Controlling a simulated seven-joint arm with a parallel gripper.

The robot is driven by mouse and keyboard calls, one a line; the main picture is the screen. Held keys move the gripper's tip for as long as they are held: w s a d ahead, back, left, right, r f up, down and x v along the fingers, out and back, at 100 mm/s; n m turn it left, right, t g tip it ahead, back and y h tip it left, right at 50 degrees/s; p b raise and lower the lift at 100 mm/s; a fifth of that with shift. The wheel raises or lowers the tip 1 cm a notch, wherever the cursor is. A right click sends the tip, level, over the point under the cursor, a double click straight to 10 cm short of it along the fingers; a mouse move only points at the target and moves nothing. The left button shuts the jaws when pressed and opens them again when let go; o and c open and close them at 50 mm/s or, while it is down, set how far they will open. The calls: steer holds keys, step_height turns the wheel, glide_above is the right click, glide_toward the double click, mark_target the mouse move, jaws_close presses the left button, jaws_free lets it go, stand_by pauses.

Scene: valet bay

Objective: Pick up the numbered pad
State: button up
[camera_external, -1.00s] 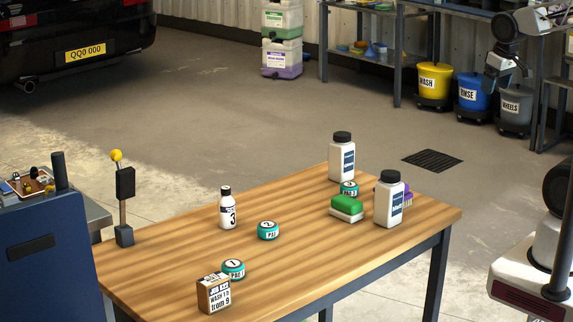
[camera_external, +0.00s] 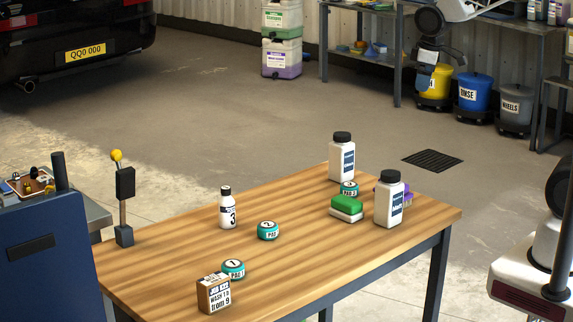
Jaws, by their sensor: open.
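Several round teal pads with white number discs lie on the wooden table. The pad marked 1 (camera_external: 233,268) is near the front left, just behind a small card box. The pad marked 2 (camera_external: 268,230) is near the middle, with clear wood around it. A third pad (camera_external: 349,188) sits behind the green sponge, between two large white bottles; its number is too small to read surely. My gripper (camera_external: 424,82) is small in the upper right, in front of the yellow bucket in the picture, well away from the pads. It is open and holds nothing that I can see.
On the table (camera_external: 170,265) stand a small bottle marked 3 (camera_external: 228,209), a job box (camera_external: 214,293), a green-and-white sponge (camera_external: 346,208), two tall bottles (camera_external: 342,157) (camera_external: 389,203) and a purple item (camera_external: 407,196). A lever post (camera_external: 124,205) rises at the left.

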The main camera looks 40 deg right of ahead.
steer(key=w+a+f+n, duration=0.3)
steer(key=w+a+f, duration=0.1)
steer(key=w+a, duration=0.45)
steer(key=n+g, duration=0.2)
steer(key=n, duration=0.8)
glide_above(269, 225)
steer(key=f, duration=1.5)
steer(key=d+f, duration=0.1)
steer(key=f, duration=0.7)
steer(key=shift+w+f, duration=0.1)
steer(key=shift+f, duration=0.25)
steer(key=shift+a+f, duration=0.4)
steer(key=shift+a, duration=0.1)
steer(key=shift+f, duration=1.25)
